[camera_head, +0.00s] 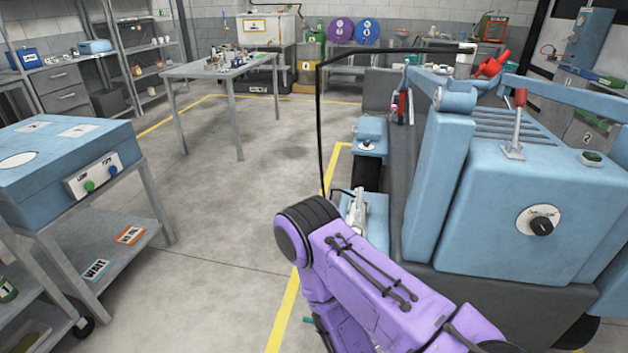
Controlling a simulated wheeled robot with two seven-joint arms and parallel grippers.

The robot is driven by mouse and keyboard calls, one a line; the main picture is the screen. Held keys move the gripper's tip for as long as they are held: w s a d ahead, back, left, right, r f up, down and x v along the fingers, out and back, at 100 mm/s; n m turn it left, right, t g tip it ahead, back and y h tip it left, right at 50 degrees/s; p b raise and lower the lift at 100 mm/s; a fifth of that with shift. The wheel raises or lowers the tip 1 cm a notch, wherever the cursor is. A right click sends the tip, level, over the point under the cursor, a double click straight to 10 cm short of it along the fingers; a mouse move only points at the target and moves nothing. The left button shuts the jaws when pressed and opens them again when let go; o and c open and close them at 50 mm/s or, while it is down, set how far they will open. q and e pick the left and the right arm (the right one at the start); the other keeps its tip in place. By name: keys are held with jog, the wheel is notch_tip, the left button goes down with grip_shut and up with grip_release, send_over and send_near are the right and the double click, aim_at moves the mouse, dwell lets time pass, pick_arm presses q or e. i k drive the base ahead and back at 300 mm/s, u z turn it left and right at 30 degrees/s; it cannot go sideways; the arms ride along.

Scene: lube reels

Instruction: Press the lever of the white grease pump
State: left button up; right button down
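I cannot pick out a white grease pump with certainty. A lever with a red grip (519,98) stands upright on the large blue machine (560,215) at the right, which also carries a black dial. A small silver-white device (356,215) sits beside the machine, partly hidden behind my purple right arm; I cannot tell what it is. My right arm reaches in from the bottom right, its bend in front of the machine. Its gripper is hidden or out of frame. My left arm and gripper do not show.
A blue box with buttons (55,165) stands on a grey cart at the left. A grey table (195,70) with small parts stands farther back. A white cabinet (262,27) and purple and blue reels (342,31) are at the back wall. The middle floor is clear.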

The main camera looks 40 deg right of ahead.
aim_at(360, 190)
jog(key=z, duration=0.15)
jog(key=i, duration=1)
jog(key=z, duration=0.75)
jog(key=i, duration=0.5)
jog(key=z, duration=0.4)
